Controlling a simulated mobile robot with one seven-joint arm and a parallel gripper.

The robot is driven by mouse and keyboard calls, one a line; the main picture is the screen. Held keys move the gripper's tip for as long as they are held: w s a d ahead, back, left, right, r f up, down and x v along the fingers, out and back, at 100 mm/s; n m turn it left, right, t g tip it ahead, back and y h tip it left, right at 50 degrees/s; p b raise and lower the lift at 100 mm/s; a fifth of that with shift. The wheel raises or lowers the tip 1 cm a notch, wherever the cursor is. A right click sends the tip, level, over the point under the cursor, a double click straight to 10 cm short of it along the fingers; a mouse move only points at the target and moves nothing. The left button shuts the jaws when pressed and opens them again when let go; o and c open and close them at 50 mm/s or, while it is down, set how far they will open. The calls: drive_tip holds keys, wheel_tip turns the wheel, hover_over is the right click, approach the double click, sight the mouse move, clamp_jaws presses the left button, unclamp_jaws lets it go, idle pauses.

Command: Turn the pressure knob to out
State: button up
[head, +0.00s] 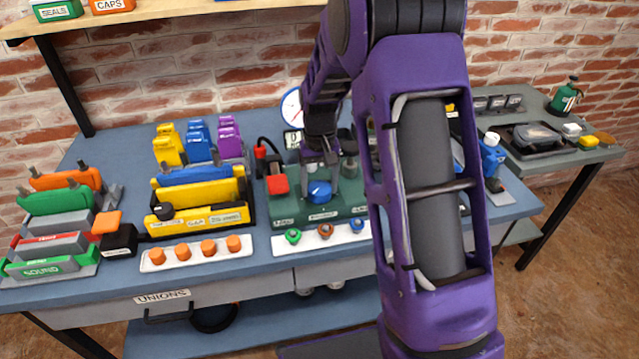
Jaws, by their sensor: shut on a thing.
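The green test unit (287,208) stands on the blue bench, with a red block (278,185) on its left part and a round white gauge (291,108) behind it. A blue knob (320,191) sits on top of the unit near its front middle. My gripper (321,176) points down over the blue knob, its fingers shut on it. My purple arm hides the right part of the unit and what stands behind it. The labels on the unit's front are too small to read, and the knob's pointer does not show clearly.
A white tray with small coloured fittings (308,241) lies in front of the unit. A tray of orange caps (197,254) and yellow and blue cases (199,190) stand to the left. A blue bottle (491,156) stands right of my arm.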

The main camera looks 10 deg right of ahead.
sight(319, 187)
drive_tip(key=n+p, duration=0.1)
drive_tip(key=n, duration=0.4)
drive_tip(key=shift+n+p, duration=0.4)
drive_tip(key=shift+n, duration=1.9)
drive_tip(key=o, duration=1.4)
drive_tip(key=shift+c, duration=0.2)
wheel_tip(319, 187, up, 18)
drive_tip(key=p, duration=0.1)
drive_tip(key=shift+f+p, duration=0.25)
drive_tip(key=shift+p, duration=0.15)
